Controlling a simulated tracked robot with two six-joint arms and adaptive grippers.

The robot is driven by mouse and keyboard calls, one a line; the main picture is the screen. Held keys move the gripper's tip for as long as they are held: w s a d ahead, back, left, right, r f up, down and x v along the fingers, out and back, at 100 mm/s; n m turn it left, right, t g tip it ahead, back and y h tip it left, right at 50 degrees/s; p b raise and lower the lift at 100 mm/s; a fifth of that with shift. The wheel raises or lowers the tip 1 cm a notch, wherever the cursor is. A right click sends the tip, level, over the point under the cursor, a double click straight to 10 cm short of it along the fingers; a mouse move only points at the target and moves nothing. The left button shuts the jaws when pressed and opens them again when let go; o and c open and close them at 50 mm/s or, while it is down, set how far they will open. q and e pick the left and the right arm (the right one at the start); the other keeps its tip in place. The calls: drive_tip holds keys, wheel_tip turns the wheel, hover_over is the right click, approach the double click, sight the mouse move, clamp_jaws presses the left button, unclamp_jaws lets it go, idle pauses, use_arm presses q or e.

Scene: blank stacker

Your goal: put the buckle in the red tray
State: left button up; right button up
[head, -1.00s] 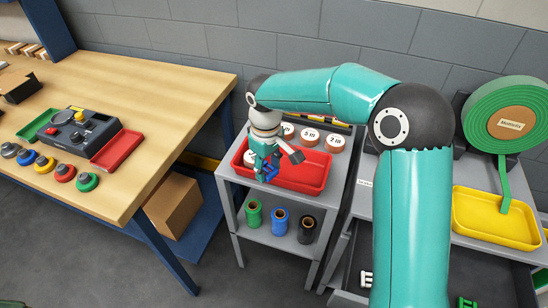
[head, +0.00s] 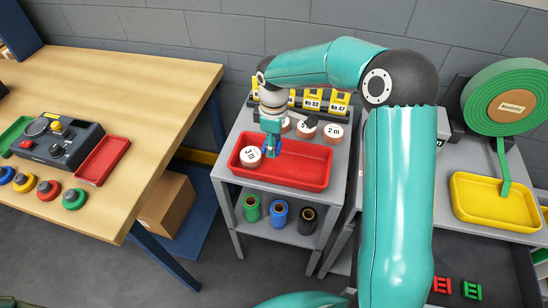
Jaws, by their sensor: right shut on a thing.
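A red tray (head: 310,170) sits on top of the grey cart in the head view. My right gripper (head: 271,148) points down over the tray's back left part. It is shut on a small blue thing, seemingly the buckle (head: 271,152), which the fingers largely hide. I cannot tell whether the buckle touches the tray floor. A white-topped disc marked "3 m" (head: 250,157) is just left of the gripper, at the tray's left side. My left gripper is out of view.
More labelled discs (head: 332,132) stand behind the tray, with yellow numbered holders (head: 312,100) further back. Spools (head: 279,214) fill the lower shelf. A smaller red tray (head: 103,160) is on the wooden bench. A yellow tray (head: 493,203) and a drawer with red (head: 441,285) and green (head: 471,290) pieces are right.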

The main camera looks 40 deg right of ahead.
sight(273, 165)
drive_tip(key=shift+f, duration=3.45)
drive_tip(key=shift+f, duration=0.1)
drive_tip(key=o, duration=0.9)
drive_tip(key=shift+o, duration=0.2)
wheel_tip(273, 165, up, 11)
drive_tip(key=shift+f, duration=0.1)
drive_tip(key=shift+r, duration=0.7)
